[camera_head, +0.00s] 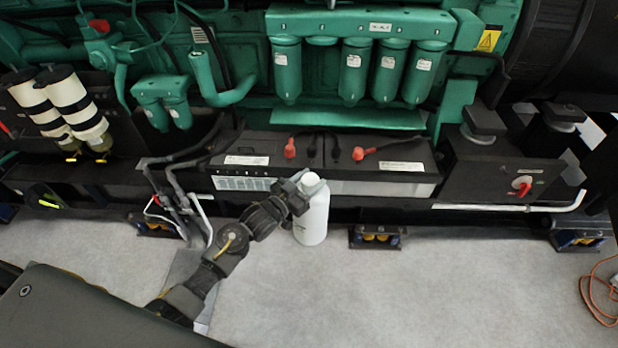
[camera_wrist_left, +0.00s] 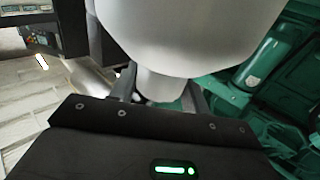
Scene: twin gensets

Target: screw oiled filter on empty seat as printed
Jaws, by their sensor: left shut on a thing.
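My left gripper (camera_head: 300,190) is shut on the neck of a white bottle (camera_head: 313,220). The bottle stands almost upright in the head view, in front of the battery tray; I cannot tell whether its base touches the floor. In the left wrist view the white body (camera_wrist_left: 190,30) fills the upper middle, its narrow neck between the fingers. Several green filters hang in a row under the green filter head (camera_head: 340,22), one on the left (camera_head: 287,72) and the others right of a gap. The empty seat (camera_head: 321,41) is in that gap. Printing on the filters is too small to read. My right gripper is out of view.
A battery tray (camera_head: 320,186) with red and black terminals lies below the filters. Two white-and-black canisters (camera_head: 70,100) stand at the left. A red switch (camera_head: 521,185) is on a dark box at the right. An orange cable (camera_head: 590,300) lies on open grey floor.

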